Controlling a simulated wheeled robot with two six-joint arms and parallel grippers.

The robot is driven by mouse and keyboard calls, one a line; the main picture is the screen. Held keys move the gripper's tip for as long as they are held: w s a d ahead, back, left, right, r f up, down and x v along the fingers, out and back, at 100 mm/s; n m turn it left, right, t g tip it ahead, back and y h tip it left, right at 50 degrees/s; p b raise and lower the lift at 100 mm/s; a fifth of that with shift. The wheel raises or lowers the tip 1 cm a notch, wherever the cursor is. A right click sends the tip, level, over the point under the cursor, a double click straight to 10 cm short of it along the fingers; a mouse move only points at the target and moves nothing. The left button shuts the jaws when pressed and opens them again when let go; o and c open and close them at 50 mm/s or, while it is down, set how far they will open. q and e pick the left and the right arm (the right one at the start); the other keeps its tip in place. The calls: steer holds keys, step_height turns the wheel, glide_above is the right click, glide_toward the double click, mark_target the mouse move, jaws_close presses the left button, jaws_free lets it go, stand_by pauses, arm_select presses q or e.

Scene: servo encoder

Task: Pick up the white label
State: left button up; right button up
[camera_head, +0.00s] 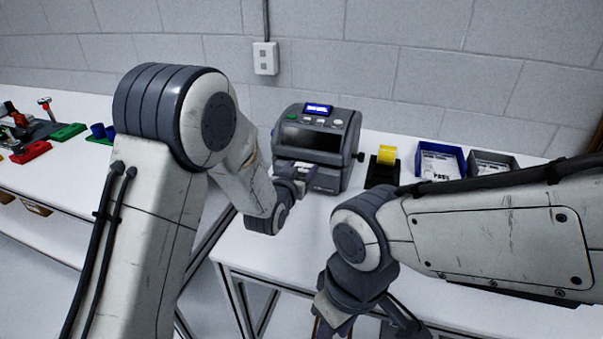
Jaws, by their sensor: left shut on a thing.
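A grey label printer (322,136) with a lit blue screen stands on the white table against the wall. My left gripper (297,176) is at the front of the printer, low by its outlet, and is shut on a small pale piece there, which appears to be the white label (285,163). The label is mostly hidden by the gripper, and I cannot tell whether it still touches the printer. My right gripper (365,325) hangs low in front of the table edge. Its fingertips are cut off by the bottom of the picture.
A yellow roll on a black stand (384,164) is right of the printer. Beyond it are a blue bin (461,157) with white labels and a grey bin (512,163). Red, green and blue parts lie on the left table. A gap separates the tables.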

arm_select(q)
steer(key=r, duration=0.3)
steer(key=shift+s+d+r, duration=0.1)
steer(key=shift+d+r, duration=0.05)
steer(key=shift+d, duration=0.1)
steer(key=s+d+r, duration=0.4)
steer(key=d+r, duration=0.2)
steer(key=d, duration=0.4)
steer(key=shift+d+r+b, duration=0.2)
steer(key=shift+d+b, duration=0.05)
steer(key=shift+b, duration=0.15)
steer(key=s+a+f+n+y+p, duration=0.1)
steer(key=a+f, duration=0.3)
steer(key=a, duration=0.5)
steer(key=s+a+f+n+y+p, duration=0.1)
steer(key=a+f, duration=0.3)
steer(key=a, duration=0.6)
steer(key=s+a+f+n+y+p, duration=0.1)
steer(key=a+f, duration=0.4)
steer(key=a, duration=0.5)
steer(key=shift+s+a+f+n+t+y, duration=0.15)
steer(key=shift+n+t+y, duration=0.2)
steer(key=shift+y, duration=0.55)
steer(key=shift+s+a, duration=0.15)
steer(key=shift+a, duration=0.05)
steer(key=shift+p, duration=0.35)
